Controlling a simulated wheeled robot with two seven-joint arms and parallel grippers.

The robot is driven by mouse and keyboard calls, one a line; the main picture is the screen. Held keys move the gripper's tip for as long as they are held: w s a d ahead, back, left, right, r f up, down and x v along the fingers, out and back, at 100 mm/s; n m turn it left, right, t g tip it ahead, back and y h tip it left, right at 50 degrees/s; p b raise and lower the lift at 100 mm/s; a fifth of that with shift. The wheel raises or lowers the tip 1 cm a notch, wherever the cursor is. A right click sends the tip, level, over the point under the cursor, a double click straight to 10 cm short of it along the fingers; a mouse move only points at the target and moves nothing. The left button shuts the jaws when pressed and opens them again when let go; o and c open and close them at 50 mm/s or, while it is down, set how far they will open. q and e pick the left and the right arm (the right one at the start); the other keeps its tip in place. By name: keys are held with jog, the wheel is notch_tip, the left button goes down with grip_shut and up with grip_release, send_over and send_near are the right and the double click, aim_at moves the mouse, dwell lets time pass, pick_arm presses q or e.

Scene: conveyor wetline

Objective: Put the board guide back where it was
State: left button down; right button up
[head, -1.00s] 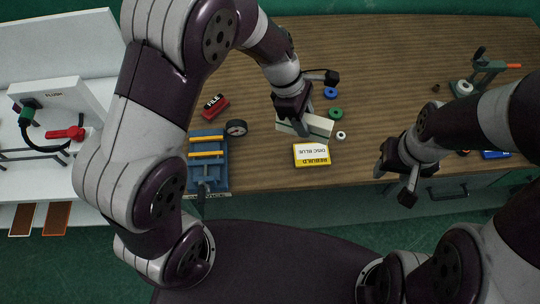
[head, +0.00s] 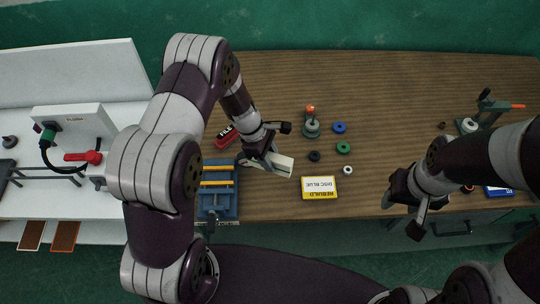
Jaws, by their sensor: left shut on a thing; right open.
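My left gripper (head: 262,158) is shut on a pale, cream-coloured bar-like piece (head: 282,166), which I take to be the board guide. The gripper covers part of it. It is over the bench between a blue fixture (head: 233,196) with yellow bars and a yellow-and-white box marked REBUILD and DISC BLUE (head: 320,187). I cannot tell its exact height above the bench. My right gripper (head: 402,212) is open and empty at the bench's front edge, on the right.
A red FILE box (head: 226,137) lies behind the blue fixture. A white station with a red handle (head: 84,157) stands left.

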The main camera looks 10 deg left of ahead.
pick_arm(q)
jog(key=shift+s+d+f, duration=0.1)
jog(key=shift+s+f, duration=0.05)
jog(key=shift+f, duration=0.1)
jog(key=shift+f+b, duration=0.4)
jog(key=shift+b, duration=0.1)
jog(key=c, duration=0.7)
grip_release()
jog(key=shift+r, duration=0.1)
